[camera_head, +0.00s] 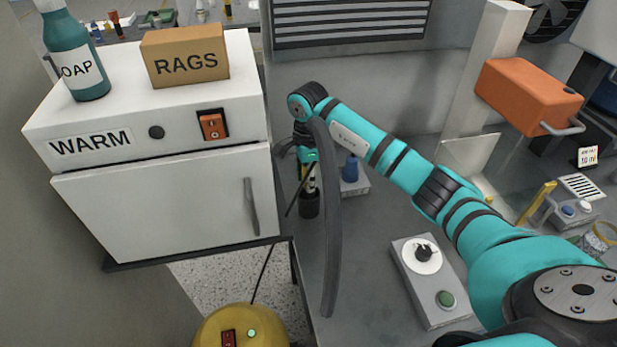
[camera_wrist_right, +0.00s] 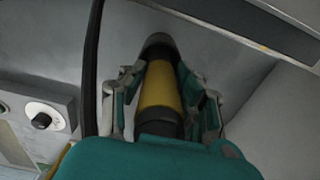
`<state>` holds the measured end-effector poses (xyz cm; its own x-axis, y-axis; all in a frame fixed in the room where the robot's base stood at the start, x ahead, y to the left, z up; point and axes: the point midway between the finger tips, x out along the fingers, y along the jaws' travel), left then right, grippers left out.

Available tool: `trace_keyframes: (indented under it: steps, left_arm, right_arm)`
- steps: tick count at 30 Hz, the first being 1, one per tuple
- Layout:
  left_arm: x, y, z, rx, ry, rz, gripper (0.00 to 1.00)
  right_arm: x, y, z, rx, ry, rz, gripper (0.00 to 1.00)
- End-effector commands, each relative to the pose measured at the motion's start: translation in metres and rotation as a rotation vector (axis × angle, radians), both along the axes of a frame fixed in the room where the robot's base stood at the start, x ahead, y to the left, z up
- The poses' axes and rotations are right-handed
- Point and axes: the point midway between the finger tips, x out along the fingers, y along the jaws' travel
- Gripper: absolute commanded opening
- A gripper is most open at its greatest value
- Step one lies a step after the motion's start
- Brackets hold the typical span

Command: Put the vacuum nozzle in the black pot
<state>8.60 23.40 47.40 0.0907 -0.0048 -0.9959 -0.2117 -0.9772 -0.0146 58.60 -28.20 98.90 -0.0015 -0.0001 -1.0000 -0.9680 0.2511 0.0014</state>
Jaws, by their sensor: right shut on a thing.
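The vacuum nozzle, a yellow tube with black ends, lies between the fingers of my right gripper (camera_head: 306,165) in the right wrist view (camera_wrist_right: 160,88). The gripper is shut on it, with its fingers on both sides. In the head view the nozzle points down and is mostly hidden by the gripper and hose. A dark cylinder (camera_head: 309,206), seemingly the black pot, stands on the grey bench directly below it. I cannot tell whether the nozzle tip is inside or just above its rim. My left gripper is out of view.
A dark grey hose (camera_head: 330,240) hangs beside the gripper. The white warming cabinet (camera_head: 165,205) stands close on the left. A blue-knobbed box (camera_head: 352,178) is just right of the pot, and a dial box (camera_head: 430,280) sits nearer. The yellow vacuum (camera_head: 240,328) is below.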

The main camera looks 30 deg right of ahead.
Motion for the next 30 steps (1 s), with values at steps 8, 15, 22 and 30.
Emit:
trace_keyframes:
  steps: [8,15,22,30]
  left_arm:
    - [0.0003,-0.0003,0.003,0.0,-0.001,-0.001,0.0]
    - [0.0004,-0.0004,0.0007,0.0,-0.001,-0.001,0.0]
    - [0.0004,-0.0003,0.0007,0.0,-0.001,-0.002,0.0]
    - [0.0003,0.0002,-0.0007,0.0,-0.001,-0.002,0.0]
  right_arm:
    - [0.0001,-0.0004,-0.01,-0.001,-0.002,-0.001,0.0]
    - [0.0001,-0.0004,-0.0124,0.0,-0.001,0.0,0.41]
    - [0.0,-0.0004,-0.0124,0.0,-0.001,-0.001,0.54]
    - [0.0012,-0.0007,-0.0038,-0.001,-0.005,0.0,0.54]
